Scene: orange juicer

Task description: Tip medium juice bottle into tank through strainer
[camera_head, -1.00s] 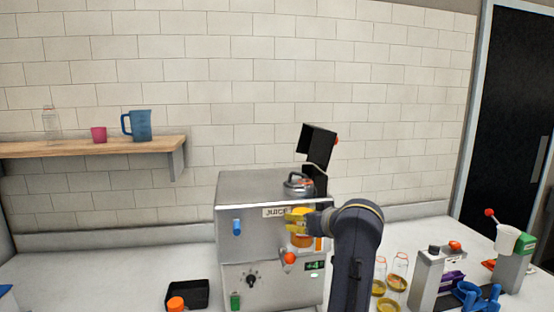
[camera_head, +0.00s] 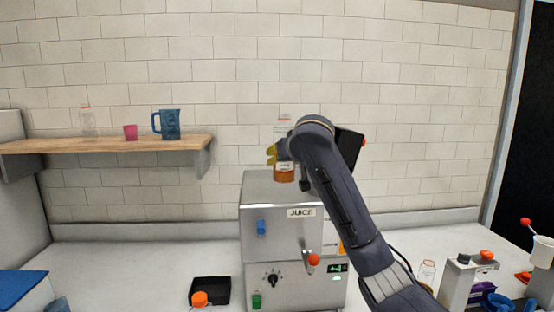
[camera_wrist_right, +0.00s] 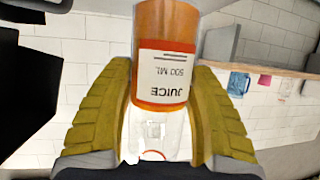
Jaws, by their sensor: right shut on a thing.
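The juice bottle (camera_head: 284,172) is clear with orange juice in its lower part and a white label. In the right wrist view the bottle (camera_wrist_right: 165,60) reads "JUICE 500 ML" and sits between the yellow fingers. My right gripper (camera_head: 277,155) is shut on it and holds it roughly upright above the juicer's top. The steel juicer (camera_head: 262,235) is the tank machine, marked "JUICE". Its black lid (camera_head: 348,146) stands raised, partly behind my arm. The opening and any strainer are hidden from view. My left gripper is not in view.
A clear bottle (camera_head: 427,272) and a small device (camera_head: 465,280) are on the right.

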